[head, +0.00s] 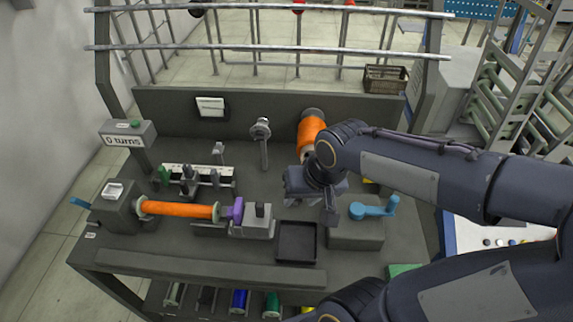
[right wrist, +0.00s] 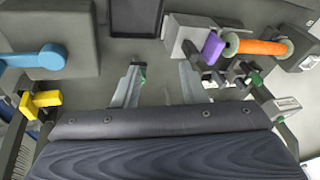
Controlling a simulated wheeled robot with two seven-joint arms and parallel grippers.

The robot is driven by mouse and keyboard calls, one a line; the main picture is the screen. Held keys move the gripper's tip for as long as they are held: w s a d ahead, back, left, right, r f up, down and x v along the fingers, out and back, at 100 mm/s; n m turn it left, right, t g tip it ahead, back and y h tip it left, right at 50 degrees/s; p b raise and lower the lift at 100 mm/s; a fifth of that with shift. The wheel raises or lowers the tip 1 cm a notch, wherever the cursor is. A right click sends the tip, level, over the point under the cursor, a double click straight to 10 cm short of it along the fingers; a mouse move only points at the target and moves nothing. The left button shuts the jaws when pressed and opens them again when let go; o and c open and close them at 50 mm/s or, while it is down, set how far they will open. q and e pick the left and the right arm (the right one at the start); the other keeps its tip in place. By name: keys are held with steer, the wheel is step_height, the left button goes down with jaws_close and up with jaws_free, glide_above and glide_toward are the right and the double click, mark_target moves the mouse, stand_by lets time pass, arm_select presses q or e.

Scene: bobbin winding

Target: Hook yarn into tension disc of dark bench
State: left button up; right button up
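The dark bench (head: 230,257) fills the middle of the head view. The tension disc (head: 260,128) is a pale round metal piece on a post near the back. The orange yarn cone (head: 311,132) stands to its right, partly behind my right arm. Orange also covers the bobbin (head: 178,209) at the left, which shows in the right wrist view (right wrist: 262,47). No loose yarn strand can be made out. My right gripper (right wrist: 160,70) is open, its two fingers apart with nothing seen between them. It is over the bench, in front of the cone. My left gripper is out of view.
A dark tray (head: 296,242) lies right of the purple piece (head: 236,209). A box with a blue crank (head: 372,209) stands at the right. The turn counter (head: 128,133) reads 0 turns. Metal rails (head: 270,48) run across the back.

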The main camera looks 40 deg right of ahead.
steer(key=w+d+f+m+g+h+p, duration=0.1)
steer(key=w+d+f, duration=0.15)
steer(key=w, duration=0.25)
steer(key=w+d+f+m+g+h+p, duration=0.1)
steer(key=w+d+f+m+h, duration=0.1)
steer(key=w+d, duration=0.25)
steer(key=b+x, duration=0.1)
steer(key=x, duration=0.2)
steer(key=b+x, duration=0.2)
steer(key=w+a+b+x, duration=0.1)
steer(key=b+x, duration=0.1)
steer(key=x, duration=0.1)
steer(key=shift+f, duration=0.3)
steer(key=shift+w+d+f+b, duration=0.1)
steer(key=shift+w+f+b, duration=0.1)
steer(key=shift+f+b, duration=0.45)
steer(key=shift+r, duration=0.2)
steer(key=c, duration=0.8)
steer(key=shift+w+d+p+v, duration=0.15)
steer(key=shift+p+v, duration=0.3)
steer(key=shift+v, duration=0.3)
steer(key=shift+w+d+p+v, duration=0.1)
steer(key=shift+p+v, duration=0.35)
steer(key=shift+v, duration=0.25)
steer(key=shift+w+d+p+v, duration=0.15)
steer(key=shift+p+v, duration=0.3)
steer(key=shift+v, duration=0.3)
steer(key=shift+s+r, duration=0.1)
